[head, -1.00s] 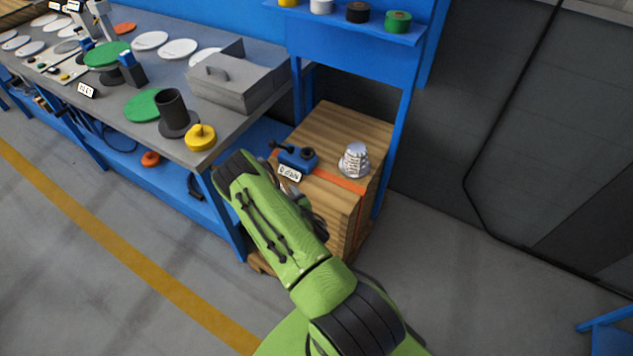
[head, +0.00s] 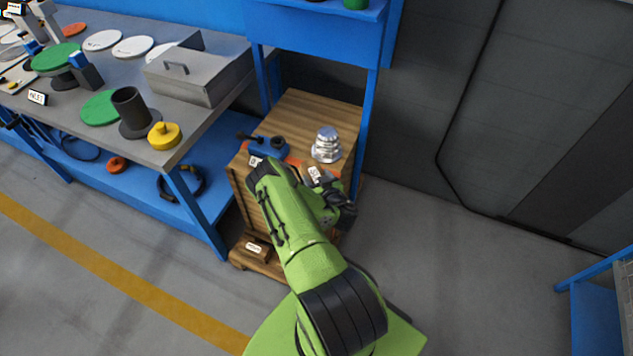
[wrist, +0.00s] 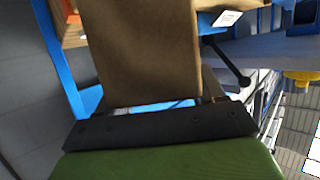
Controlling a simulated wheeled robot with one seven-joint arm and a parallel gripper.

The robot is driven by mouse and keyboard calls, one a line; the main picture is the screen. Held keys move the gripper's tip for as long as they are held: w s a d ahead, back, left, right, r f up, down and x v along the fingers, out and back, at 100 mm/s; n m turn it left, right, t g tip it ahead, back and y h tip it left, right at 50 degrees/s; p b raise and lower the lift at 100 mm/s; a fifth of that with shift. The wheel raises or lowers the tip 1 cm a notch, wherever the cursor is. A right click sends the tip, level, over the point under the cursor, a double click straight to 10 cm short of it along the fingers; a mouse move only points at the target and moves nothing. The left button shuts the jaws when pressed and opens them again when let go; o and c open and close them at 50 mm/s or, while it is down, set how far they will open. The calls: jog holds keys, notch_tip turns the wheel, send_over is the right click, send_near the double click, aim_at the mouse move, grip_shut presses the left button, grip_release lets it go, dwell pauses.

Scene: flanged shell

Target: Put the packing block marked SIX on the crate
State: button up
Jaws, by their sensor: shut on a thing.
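The wooden crate (head: 292,112) stands beside the bench's end, with an orange strap across its top. My gripper (head: 332,190) is at the crate's front right in the head view, partly hidden by my arm. In the wrist view a plain brown block (wrist: 148,50) fills the space in front of my gripper, which is shut on it. In the head view a small white label (head: 315,173) shows by my gripper, apparently on the held block; I cannot read its marking. Another brown block (head: 258,254) with an unreadable white label sits low at the crate's front.
On the crate top are a silver flanged shell (head: 326,145) at the right and a blue clamp (head: 268,147) with a white label at the left front. Bare wood shows behind them. The grey bench (head: 205,128) and a blue shelf post (head: 367,130) flank the crate.

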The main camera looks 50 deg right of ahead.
jog(key=shift+f, duration=0.2)
jog(key=shift+f, duration=0.15)
jog(key=o, duration=1.3)
jog(key=shift+s+r, duration=0.1)
jog(key=shift+r, duration=0.15)
jog(key=p+v, duration=0.7)
jog(key=v, duration=0.5)
